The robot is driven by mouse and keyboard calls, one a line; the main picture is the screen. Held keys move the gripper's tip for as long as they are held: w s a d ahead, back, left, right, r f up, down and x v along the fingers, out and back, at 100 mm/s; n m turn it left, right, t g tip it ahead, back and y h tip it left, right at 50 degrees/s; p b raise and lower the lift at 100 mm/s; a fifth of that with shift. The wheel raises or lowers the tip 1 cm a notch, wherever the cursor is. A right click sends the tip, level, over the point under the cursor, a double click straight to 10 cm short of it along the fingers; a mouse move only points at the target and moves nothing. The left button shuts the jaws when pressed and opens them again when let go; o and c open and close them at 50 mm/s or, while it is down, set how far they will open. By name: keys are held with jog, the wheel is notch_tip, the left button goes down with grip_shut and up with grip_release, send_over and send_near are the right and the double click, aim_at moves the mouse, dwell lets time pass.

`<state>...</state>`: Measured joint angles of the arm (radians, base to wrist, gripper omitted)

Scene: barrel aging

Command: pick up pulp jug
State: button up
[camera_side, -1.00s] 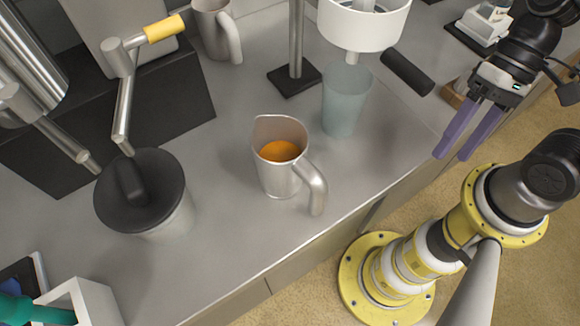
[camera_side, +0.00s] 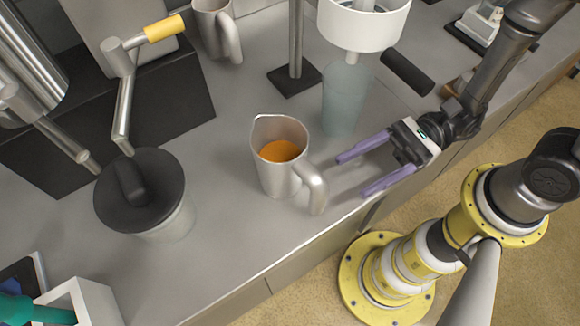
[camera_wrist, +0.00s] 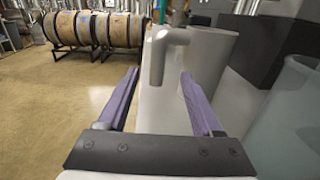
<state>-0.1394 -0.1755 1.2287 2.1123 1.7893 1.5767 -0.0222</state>
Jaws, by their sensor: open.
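The pulp jug (camera_side: 270,178) is a metal pitcher with orange contents, standing upright on the grey counter. Its handle (camera_side: 314,187) points to the right, toward my gripper. My gripper (camera_side: 350,176) is open, its two purple fingers to the right of the jug and apart from it in the side view. In the wrist view the jug's body (camera_wrist: 208,62) and its handle (camera_wrist: 158,58) show ahead, between and beyond the open fingers (camera_wrist: 158,78). Nothing is held.
A translucent bluish cup (camera_side: 345,100) stands close behind my gripper, under a white round container (camera_side: 362,25). A dark-lidded container (camera_side: 150,225) stands to the left. Another metal pitcher (camera_side: 212,32) is at the back. The counter's front edge runs below my gripper.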

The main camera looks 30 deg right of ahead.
aim_at(310, 199)
jog(key=shift+w+a, duration=0.15)
jog(key=shift+a, duration=2.8)
jog(key=shift+w+a, duration=0.15)
jog(key=shift+a, duration=2.75)
grip_shut()
jog(key=shift+r, duration=0.15)
